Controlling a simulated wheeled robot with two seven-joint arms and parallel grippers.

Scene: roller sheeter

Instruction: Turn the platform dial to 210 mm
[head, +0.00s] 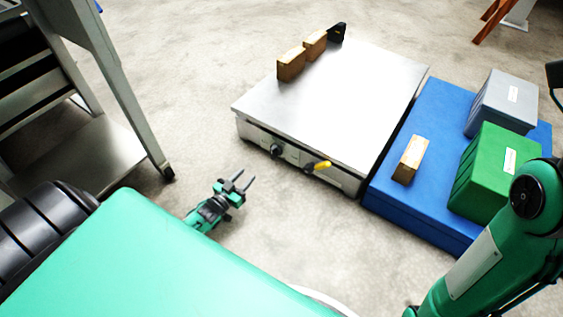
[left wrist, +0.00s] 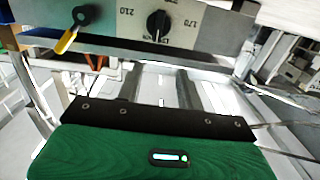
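The platform dial (head: 277,150) is a black knob on the front panel of the steel platform (head: 340,90). In the left wrist view the dial (left wrist: 158,25) shows larger, with labels 210 and 170 on either side; its light mark points down in that picture, toward a label too small to read surely. A lever with a yellow grip (head: 318,166) sits beside it, also in the left wrist view (left wrist: 69,38). My left gripper (head: 241,181) is open and empty, short of the panel and apart from the dial. My right gripper is out of view.
Wooden blocks (head: 291,64) stand along the platform's far left edge. A blue base (head: 395,203) on the right bears a wooden block (head: 410,159), a green bin (head: 481,177) and a grey bin (head: 503,102). A metal rack (head: 95,150) stands left. The floor before the panel is clear.

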